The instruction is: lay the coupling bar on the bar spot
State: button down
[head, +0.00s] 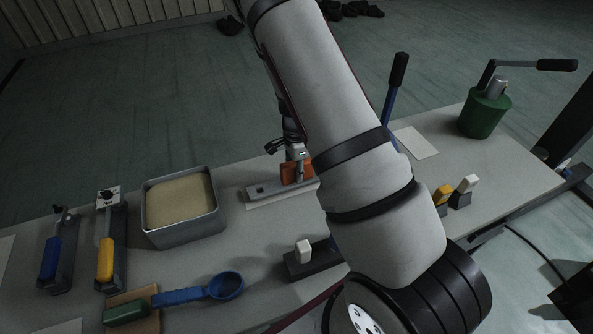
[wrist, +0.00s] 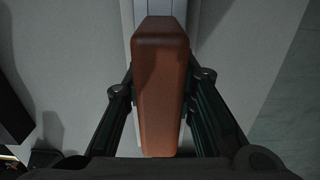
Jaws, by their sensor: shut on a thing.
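The coupling bar (head: 262,189) is a grey metal bar with an orange-brown grip block. My gripper (head: 298,165) is shut on that block from above, one finger on each side. In the wrist view the block (wrist: 160,90) fills the space between the fingers, and the grey bar (wrist: 195,12) runs beneath it. A pale flat patch (head: 258,204), likely the bar spot, shows along the bar's near edge. The bar looks level and at or just above it; I cannot tell whether they touch. My arm hides the bar's right end.
A metal tray of sand (head: 215,227) stands left of the bar. A dark block with a white knob (head: 304,252) stands nearer. A green pot (head: 485,113) stands far right.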

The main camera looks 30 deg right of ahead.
jog(key=shift+f+b, duration=0.35)
jog(key=shift+f, duration=0.2)
dwell(0.8)
jog(key=c, duration=1.2)
grip_release()
jog(key=shift+c, duration=0.2)
jog(key=shift+r, duration=0.1)
jog(key=shift+r+p, duration=1.85)
jog(key=shift+r, duration=2.05)
notch_tip(320, 180, up, 12)
